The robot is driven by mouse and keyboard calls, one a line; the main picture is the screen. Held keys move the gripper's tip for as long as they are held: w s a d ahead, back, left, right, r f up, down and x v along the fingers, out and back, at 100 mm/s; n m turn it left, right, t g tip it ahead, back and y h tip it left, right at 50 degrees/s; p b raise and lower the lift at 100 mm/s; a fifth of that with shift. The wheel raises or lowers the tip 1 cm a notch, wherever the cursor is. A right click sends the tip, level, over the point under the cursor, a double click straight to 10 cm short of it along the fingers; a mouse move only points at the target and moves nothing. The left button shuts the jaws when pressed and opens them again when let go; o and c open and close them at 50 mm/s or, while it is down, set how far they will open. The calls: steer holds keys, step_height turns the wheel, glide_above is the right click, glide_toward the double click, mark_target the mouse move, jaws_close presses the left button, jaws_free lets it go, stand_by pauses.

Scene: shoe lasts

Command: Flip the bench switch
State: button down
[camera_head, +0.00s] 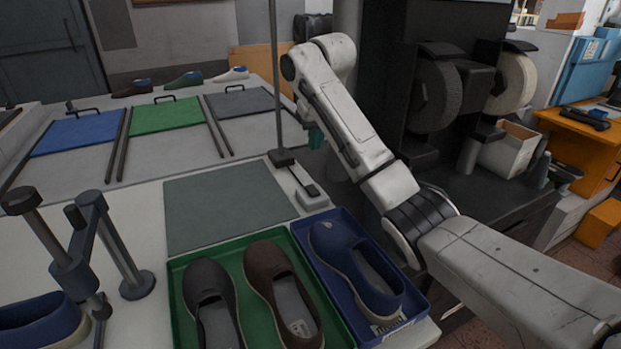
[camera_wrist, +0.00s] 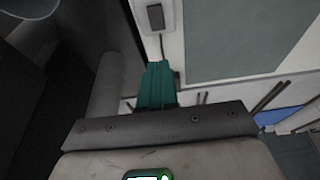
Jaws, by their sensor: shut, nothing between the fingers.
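The bench switch appears to be the small pale box with a dark piece on top (camera_head: 312,197), near the right edge of the bench beside the grey-green mat. In the wrist view a dark rectangular rocker (camera_wrist: 156,17) shows on a pale surface near the top edge, with a thin dark line running from it toward the fingers. In the wrist view my gripper (camera_wrist: 157,72) is shut and empty, apart from the rocker.
A thin pole on a dark base (camera_head: 281,157) stands close to my gripper. A green tray (camera_head: 177,300) and a blue tray (camera_head: 420,305) hold shoes in front. A dark machine with round wheels (camera_head: 437,95) stands at right. The mat (camera_head: 225,205) is bare.

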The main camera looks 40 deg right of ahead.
glide_toward(312, 189)
steer(key=w+f, duration=0.2)
steer(key=f, duration=0.1)
steer(key=w+d+f, duration=0.1)
steer(key=f, duration=0.1)
steer(key=shift+f, duration=0.65)
steer(key=shift+w+f, duration=0.1)
steer(key=shift+a+p, duration=0.1)
steer(key=shift+p, duration=0.35)
steer(key=shift+s+a+p, duration=0.15)
steer(key=shift+s+p, duration=0.6)
steer(key=shift+p, duration=0.3)
